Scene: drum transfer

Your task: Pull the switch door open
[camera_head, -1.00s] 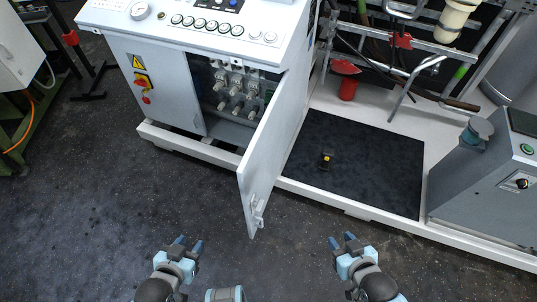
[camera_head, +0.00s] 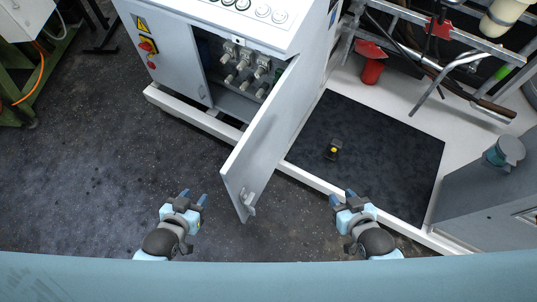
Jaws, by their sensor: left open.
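The switch door (camera_head: 262,142) is a white panel hinged on the right side of the white cabinet's opening. It stands swung out toward me, well open, with a small handle (camera_head: 247,203) near its lower free edge. Inside the opening, several light-coloured switch fittings (camera_head: 240,68) show. My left gripper (camera_head: 193,197) is open and empty, left of the door's free edge and apart from it. My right gripper (camera_head: 342,198) is to the right of the door, over the platform's front edge in the picture, apart from the door. Its two fingertips are spread with nothing between them.
The white cabinet (camera_head: 170,50) has a sloped control panel on top and a red knob on its front. A black mat (camera_head: 385,150) with a small black and yellow object (camera_head: 333,149) lies right of the door. A grey box (camera_head: 480,205) stands at right. Open floor (camera_head: 90,180) lies left.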

